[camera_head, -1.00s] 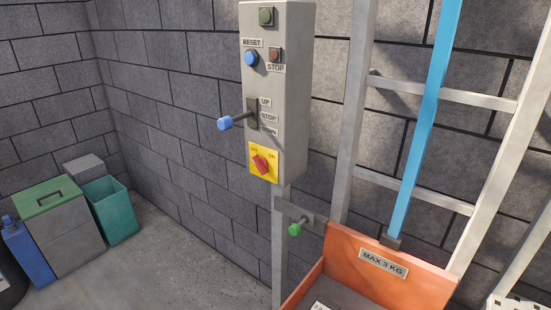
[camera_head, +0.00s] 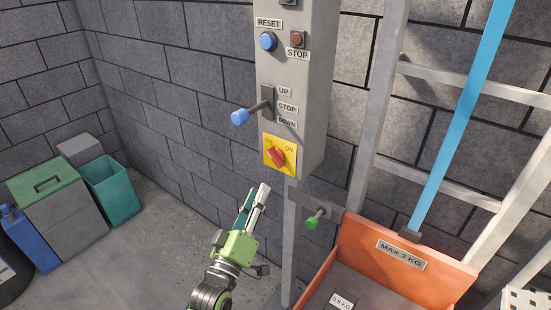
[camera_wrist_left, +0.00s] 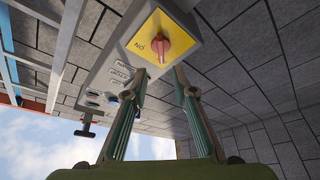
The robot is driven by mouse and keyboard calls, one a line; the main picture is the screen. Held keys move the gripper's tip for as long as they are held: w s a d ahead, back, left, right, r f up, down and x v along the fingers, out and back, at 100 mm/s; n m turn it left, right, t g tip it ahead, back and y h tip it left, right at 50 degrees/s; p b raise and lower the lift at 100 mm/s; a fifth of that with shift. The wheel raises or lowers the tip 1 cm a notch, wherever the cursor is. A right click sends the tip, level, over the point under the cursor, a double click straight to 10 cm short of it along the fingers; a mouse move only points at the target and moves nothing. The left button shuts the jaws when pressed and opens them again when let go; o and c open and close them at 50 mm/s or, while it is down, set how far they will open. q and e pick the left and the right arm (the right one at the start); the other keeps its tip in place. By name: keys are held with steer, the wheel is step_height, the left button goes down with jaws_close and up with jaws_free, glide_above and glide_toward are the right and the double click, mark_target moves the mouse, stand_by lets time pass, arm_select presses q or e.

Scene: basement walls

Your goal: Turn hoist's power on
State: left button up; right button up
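The grey control box (camera_head: 301,85) hangs on a post by the brick wall. Low on its front is a yellow plate (camera_head: 291,166) with OFF and ON labels and a red rotary knob (camera_head: 276,156). The knob seems tilted toward the OFF side. My left gripper (camera_head: 257,192) is just below and left of the plate, pointing up at it, apart from the knob. In the left wrist view the knob (camera_wrist_left: 152,44) lies beyond the two fingertips (camera_wrist_left: 160,80), which are spread with nothing between them. My right gripper is not in view.
Above the plate, a blue-tipped lever (camera_head: 240,117) sticks out, with RESET (camera_head: 268,41) and STOP (camera_head: 297,39) buttons higher up. A green-tipped handle (camera_head: 313,221) is below right, near the orange MAX 3 KG tray (camera_head: 445,275). Bins (camera_head: 108,190) stand far left.

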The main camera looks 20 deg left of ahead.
mark_target(273, 160)
arm_select(q)
steer(key=p+x, duration=0.2)
steer(key=x, duration=0.8)
steer(key=shift+w, duration=0.85)
steer(key=shift+r, duration=0.1)
jaws_close()
